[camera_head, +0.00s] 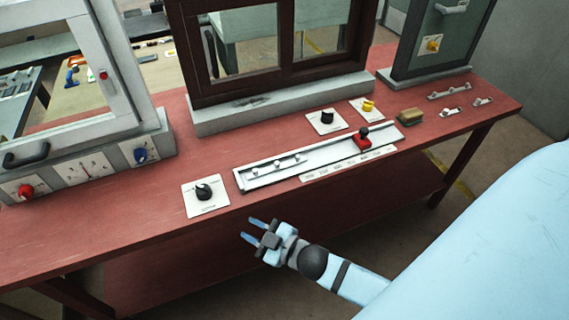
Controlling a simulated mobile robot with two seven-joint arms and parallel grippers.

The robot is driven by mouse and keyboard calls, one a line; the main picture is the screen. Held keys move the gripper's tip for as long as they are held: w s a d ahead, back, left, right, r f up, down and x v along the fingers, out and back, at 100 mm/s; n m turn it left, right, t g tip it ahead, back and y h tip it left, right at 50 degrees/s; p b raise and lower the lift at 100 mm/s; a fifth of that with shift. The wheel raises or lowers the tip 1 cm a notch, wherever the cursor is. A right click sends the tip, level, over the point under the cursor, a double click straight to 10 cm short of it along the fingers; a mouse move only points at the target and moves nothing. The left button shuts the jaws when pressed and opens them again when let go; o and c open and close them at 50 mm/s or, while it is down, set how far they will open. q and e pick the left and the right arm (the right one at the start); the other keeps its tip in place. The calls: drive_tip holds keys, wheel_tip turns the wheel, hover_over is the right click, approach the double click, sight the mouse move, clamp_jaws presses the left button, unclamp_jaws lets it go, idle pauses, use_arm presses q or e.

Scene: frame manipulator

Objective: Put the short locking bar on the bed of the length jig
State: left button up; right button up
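The length jig (325,153) is a long pale rail on the red table, with a red block and black knob (362,140) near its right end. Small pale posts (277,166) stand on the left half of its bed. Several small pale bars lie at the table's right: a longer one (448,91) and two shorter ones, one nearer the front (449,112) and one at the far right (482,101). I cannot tell which is the short locking bar. My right gripper (248,228) is open and empty, in front of the table edge, below the jig's left end. My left gripper is out of view.
A black knob on a white plate (206,195) is left of the jig. Framed window units (275,90) stand along the back. The table's front right is clear.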

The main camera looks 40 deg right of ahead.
drive_tip(key=s+d+f+m+g+h, duration=0.1)
drive_tip(key=s+f+m+g+h, duration=0.2)
drive_tip(key=s+f, duration=0.6)
drive_tip(key=s+m+g, duration=0.1)
drive_tip(key=m+g, duration=0.1)
drive_tip(key=m, duration=0.1)
drive_tip(key=shift+s+d+f, duration=0.15)
drive_tip(key=shift+d+f, duration=0.05)
drive_tip(key=shift+f, duration=0.15)
wheel_tip(320, 180, up, 6)
drive_tip(key=p, duration=0.6)
drive_tip(key=shift+d, duration=0.15)
